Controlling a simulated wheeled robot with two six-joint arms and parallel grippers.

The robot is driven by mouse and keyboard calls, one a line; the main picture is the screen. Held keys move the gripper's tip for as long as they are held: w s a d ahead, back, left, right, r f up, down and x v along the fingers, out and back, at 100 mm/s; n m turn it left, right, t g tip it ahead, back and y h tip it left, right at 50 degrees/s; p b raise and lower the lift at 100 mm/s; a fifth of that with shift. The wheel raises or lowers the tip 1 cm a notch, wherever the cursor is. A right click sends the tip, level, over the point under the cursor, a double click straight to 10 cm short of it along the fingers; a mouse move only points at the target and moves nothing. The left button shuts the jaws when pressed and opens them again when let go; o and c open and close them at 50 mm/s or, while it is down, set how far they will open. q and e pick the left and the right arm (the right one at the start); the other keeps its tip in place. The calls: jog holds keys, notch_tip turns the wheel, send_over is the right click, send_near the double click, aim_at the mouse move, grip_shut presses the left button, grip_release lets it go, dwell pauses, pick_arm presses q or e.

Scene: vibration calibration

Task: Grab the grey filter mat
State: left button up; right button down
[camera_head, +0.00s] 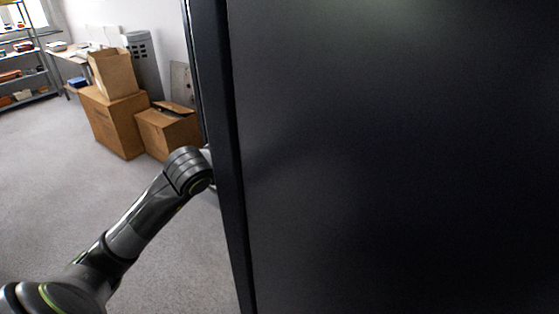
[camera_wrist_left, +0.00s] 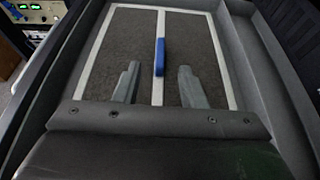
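The grey filter mat (camera_wrist_left: 200,47) lies in a white frame with a white middle bar in the left wrist view. A blue handle (camera_wrist_left: 160,56) stands at the middle of that bar. My left gripper (camera_wrist_left: 158,70) is open, with its two grey fingers apart over the mat. The handle shows between and just beyond the fingertips, and I cannot tell whether they touch it. In the head view my left arm reaches behind a large black panel (camera_head: 400,160), which hides the left gripper and the mat. My right gripper is in neither view.
Dark raised walls (camera_wrist_left: 268,80) border the mat on the sides. An instrument with a lit display (camera_wrist_left: 22,10) is at the top left of the wrist view. Cardboard boxes (camera_head: 115,118) and a shelf rack (camera_head: 25,60) stand behind. Carpet at left is clear.

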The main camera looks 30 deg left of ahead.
pick_arm(q)
jog(key=shift+p+x, duration=0.5)
jog(key=shift+x, duration=1.1)
jog(key=shift+w+d+p, duration=0.1)
jog(key=shift+w+p, duration=0.2)
jog(key=shift+p, duration=0.05)
jog(key=p+x, duration=0.2)
jog(key=x, duration=0.1)
jog(key=shift+w+d+p, duration=0.1)
jog(key=shift+w+p, duration=0.25)
jog(key=shift+w+f, duration=0.3)
jog(key=shift+w, duration=0.15)
grip_shut()
